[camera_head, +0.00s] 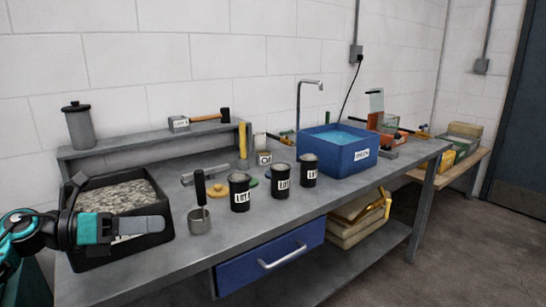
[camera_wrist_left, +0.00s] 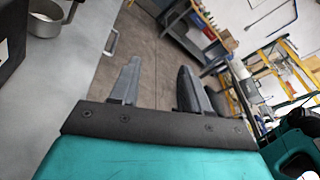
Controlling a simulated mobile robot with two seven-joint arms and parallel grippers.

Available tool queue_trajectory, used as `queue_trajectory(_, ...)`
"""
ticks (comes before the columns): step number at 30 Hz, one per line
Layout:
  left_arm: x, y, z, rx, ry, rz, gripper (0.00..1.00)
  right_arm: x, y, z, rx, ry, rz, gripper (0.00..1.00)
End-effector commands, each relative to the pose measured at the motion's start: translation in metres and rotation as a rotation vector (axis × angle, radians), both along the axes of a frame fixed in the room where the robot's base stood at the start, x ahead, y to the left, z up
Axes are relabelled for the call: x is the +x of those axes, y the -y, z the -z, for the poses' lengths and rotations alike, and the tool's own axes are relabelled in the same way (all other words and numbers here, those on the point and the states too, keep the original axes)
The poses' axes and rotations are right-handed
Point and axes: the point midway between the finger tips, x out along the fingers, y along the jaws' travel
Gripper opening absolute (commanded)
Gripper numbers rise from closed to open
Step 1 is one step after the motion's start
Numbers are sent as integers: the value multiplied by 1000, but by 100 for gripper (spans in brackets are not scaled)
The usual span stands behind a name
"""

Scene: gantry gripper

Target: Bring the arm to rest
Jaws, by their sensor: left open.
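My left gripper (camera_head: 158,224) is at the lower left in the camera_head view, seen side-on in front of the black tray, with its grey fingers pointing right. In the left wrist view its two fingers (camera_wrist_left: 158,75) stand apart with nothing between them, and the floor shows behind. The gripper hides part of the tray's front wall. My right gripper is in neither view.
A black tray (camera_head: 82,250) of grey gravel stands on the grey bench (camera_head: 237,232). A metal scoop (camera_head: 200,222) with a black handle, three dark labelled cups (camera_head: 281,181) and a blue bin (camera_head: 352,158) stand to its right. A blue drawer (camera_head: 240,279) is below.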

Motion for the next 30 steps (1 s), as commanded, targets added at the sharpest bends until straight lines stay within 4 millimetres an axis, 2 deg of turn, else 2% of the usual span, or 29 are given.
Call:
queue_trajectory(1,-5,18,12,-131,-73,-22,46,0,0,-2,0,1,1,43)
queue_trajectory(3,-10,35,25,-330,-189,-78,46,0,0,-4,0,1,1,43)
queue_trajectory(8,-24,51,66,-798,-526,-275,46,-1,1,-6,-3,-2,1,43)
queue_trajectory(11,-38,49,106,-1072,-765,-440,46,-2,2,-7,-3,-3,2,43)
queue_trajectory(14,-63,44,156,-1332,-1020,-633,46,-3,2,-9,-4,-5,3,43)
queue_trajectory(18,-118,41,229,-1646,-1362,-932,46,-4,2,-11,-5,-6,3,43)
queue_trajectory(21,-160,44,268,-1802,-1548,-1118,46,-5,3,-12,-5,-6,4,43)
queue_trajectory(24,-191,49,292,-1899,-1669,-1249,46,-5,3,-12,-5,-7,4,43)
queue_trajectory(27,-209,52,303,-1946,-1733,-1322,46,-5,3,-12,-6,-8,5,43)
queue_trajectory(30,-215,53,307,-1963,-1754,-1346,46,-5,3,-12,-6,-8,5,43)
